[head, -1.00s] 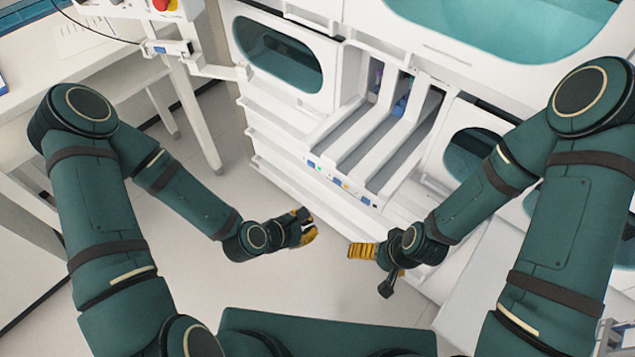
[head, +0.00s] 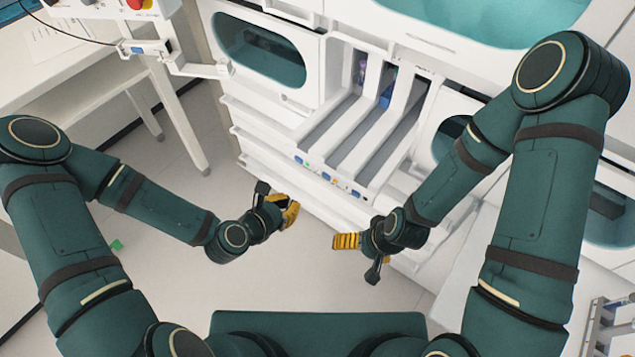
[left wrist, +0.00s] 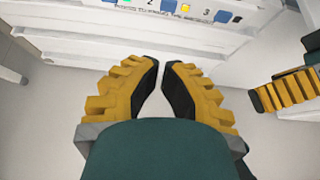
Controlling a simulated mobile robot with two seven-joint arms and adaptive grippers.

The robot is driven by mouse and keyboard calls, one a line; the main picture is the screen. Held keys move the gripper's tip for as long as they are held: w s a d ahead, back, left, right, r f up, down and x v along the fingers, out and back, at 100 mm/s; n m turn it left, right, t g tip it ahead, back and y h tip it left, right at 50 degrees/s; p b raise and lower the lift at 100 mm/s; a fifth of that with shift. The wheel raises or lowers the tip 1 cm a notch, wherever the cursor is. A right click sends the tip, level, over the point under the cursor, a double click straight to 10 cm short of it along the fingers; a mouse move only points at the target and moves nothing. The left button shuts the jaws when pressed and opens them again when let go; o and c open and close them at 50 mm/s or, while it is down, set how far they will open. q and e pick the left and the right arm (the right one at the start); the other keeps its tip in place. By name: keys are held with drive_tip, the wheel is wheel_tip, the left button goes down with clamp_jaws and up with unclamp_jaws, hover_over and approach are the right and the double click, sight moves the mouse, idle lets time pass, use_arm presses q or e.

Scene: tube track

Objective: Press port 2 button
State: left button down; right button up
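The port 2 button is a small blue square on the white front panel, seen at the top of the left wrist view (left wrist: 168,5). It lies between a printed 2 and a yellow light (left wrist: 186,7). In the head view the port 2 button (head: 326,176) is tiny, below the middle of three slots. My left gripper (head: 291,213) is below and left of the panel, apart from it. In the left wrist view its yellow fingers (left wrist: 162,63) lean together, tips almost meeting, nothing between them. My right gripper (head: 335,241) is to its right; its finger gap is unclear.
A blue square with a green light (left wrist: 126,3) sits left of the port 2 button, and port 3's blue square (left wrist: 223,16) sits right. White ledges of the machine lie below the panel. A white table (head: 100,75) stands at left.

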sight(323, 176)
use_arm(q)
drive_tip(key=r+b+x, duration=0.1)
drive_tip(key=b+x, duration=0.2)
drive_tip(key=x, duration=1)
drive_tip(key=shift+w+d+r, duration=0.3)
drive_tip(key=shift+w+r, duration=0.05)
drive_tip(key=shift+w+d+b, duration=0.35)
drive_tip(key=shift+w+b, duration=0.1)
drive_tip(key=shift+w, duration=0.1)
drive_tip(key=shift+w+r, duration=0.1)
drive_tip(key=shift+r, duration=0.05)
